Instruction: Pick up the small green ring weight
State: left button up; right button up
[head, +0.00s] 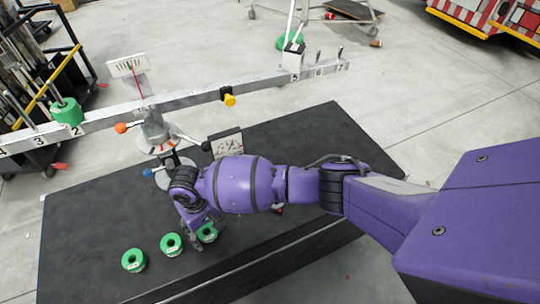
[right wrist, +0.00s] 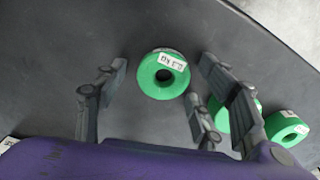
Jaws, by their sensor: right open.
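Three green ring weights with white labels lie on the black mat: a left one (head: 134,260), a middle one (head: 171,244) and a right one (head: 207,233) partly hidden by my right gripper (head: 205,222). In the right wrist view, one green ring (right wrist: 163,74) lies ahead of and between the open fingers of the right gripper (right wrist: 160,82), with nothing held. Two more rings (right wrist: 220,116) (right wrist: 287,128) show to the right, one partly behind a finger. I cannot tell clearly which ring is smallest. My left gripper is not in view.
A long grey balance beam (head: 190,97) with numbered positions stands behind the rings on a central stand (head: 153,128). Green weights sit at its left (head: 67,112) and right (head: 290,40) parts. A small sign (head: 227,145) stands near my right arm. The mat's front left is clear.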

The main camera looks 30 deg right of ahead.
jog(key=shift+w+r, duration=0.15)
jog(key=shift+w, duration=0.05)
jog(key=shift+c, duration=0.2)
jog(key=c, duration=1.4)
jog(key=shift+r, duration=0.1)
